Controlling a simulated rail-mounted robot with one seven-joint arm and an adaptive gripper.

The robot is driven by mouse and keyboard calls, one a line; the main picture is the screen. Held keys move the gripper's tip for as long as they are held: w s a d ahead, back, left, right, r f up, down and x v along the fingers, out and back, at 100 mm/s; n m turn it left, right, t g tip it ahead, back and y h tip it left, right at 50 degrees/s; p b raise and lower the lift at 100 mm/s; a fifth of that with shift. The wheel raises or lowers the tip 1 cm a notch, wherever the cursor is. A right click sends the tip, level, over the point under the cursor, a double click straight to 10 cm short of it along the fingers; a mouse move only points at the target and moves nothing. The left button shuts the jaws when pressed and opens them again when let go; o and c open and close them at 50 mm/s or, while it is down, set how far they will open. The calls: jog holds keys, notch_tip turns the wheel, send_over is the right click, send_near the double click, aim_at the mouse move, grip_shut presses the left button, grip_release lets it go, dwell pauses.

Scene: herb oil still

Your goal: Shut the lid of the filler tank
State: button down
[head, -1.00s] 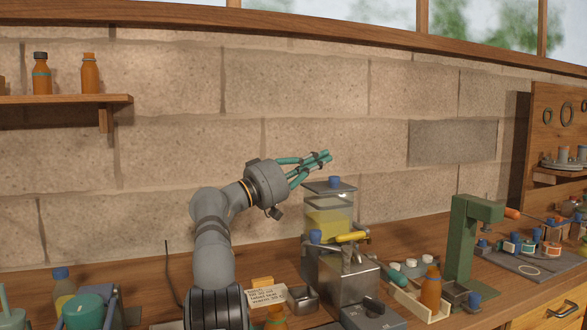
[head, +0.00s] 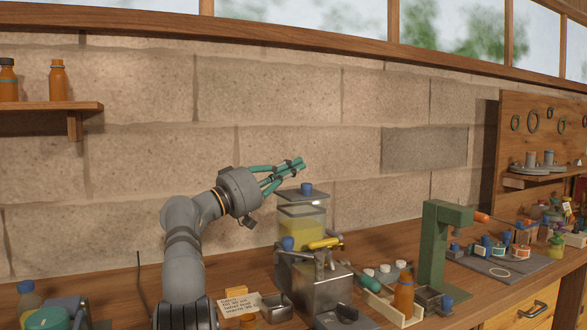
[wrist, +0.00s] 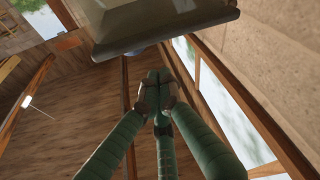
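The filler tank (head: 303,222) is a clear box holding yellow liquid, on the bench in the middle of the head view. Its dark, flat lid (head: 290,197) with a blue knob (head: 306,187) is at the tank's top and looks about level; I cannot tell whether a gap remains beneath it. The lid's edge also seems to fill the top of the wrist view (wrist: 165,28). My gripper (head: 299,164) has green fingers, is just above and left of the knob, and appears apart from it. In the wrist view its fingertips (wrist: 158,82) come together with nothing between them.
A metal box (head: 325,283) and a yellow handle (head: 325,243) are at the tank's front. A green press (head: 432,250) and an orange bottle (head: 404,293) stand to the right.

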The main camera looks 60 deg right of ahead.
jog(key=w+a, duration=0.4)
jog(key=a, duration=0.4)
jog(key=shift+w, duration=0.25)
jog(key=shift+a, duration=0.1)
notch_tip(320, 180, up, 3)
jog(key=p, duration=0.2)
send_over(293, 195)
notch_tip(293, 195, down, 4)
jog(key=b, duration=0.3)
jog(key=shift+r, duration=0.25)
jog(key=shift+f+b, duration=0.1)
jog(key=shift+b, duration=0.2)
